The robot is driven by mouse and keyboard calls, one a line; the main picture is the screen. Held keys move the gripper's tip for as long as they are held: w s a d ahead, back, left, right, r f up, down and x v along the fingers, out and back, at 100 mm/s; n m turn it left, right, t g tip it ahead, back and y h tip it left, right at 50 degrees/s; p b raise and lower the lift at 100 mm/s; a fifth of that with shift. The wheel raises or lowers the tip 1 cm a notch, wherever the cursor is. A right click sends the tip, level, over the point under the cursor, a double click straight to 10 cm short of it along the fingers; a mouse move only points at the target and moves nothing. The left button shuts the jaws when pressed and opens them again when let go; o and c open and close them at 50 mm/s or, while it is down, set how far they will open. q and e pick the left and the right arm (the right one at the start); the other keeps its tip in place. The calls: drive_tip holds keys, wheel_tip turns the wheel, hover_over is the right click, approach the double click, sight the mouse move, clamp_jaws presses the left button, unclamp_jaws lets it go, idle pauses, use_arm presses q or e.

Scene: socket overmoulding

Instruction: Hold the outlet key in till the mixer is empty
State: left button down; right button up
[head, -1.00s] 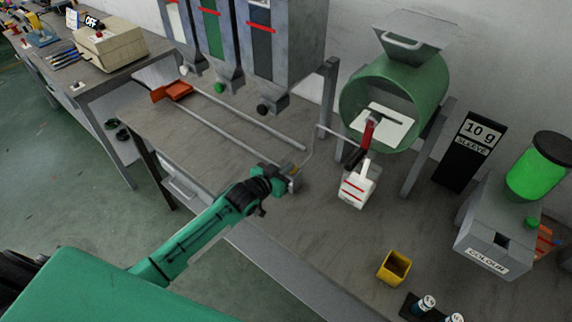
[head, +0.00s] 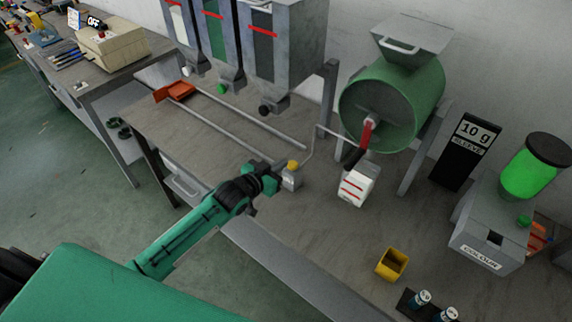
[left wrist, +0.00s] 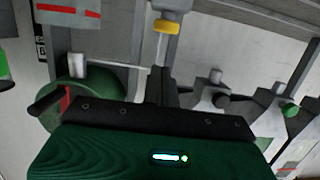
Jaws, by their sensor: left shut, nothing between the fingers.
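The mixer is a green drum (head: 392,108) on a grey stand at the back of the bench. A red lever with a black grip (head: 362,143) is on its front, above a white container with red lines (head: 357,186). A small grey block with a yellow top (head: 293,165), which looks like the outlet key, stands left of the container. My left gripper (head: 281,172) is shut and empty just left of this block. In the left wrist view the yellow part (left wrist: 166,26) shows beyond the shut fingers (left wrist: 161,74), apparently apart from them. My right gripper is not in view.
Hoppers (head: 273,55) stand at the back left, with rails (head: 232,128) on the bench before them. A yellow cup (head: 392,264), a colour unit (head: 488,235) and a black 10 g sign (head: 464,150) are at the right. Bench around the white container is clear.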

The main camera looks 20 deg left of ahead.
use_arm(q)
drive_tip(key=shift+b+v, duration=0.6)
drive_tip(key=shift+v, duration=2.25)
drive_tip(key=shift+r, duration=0.15)
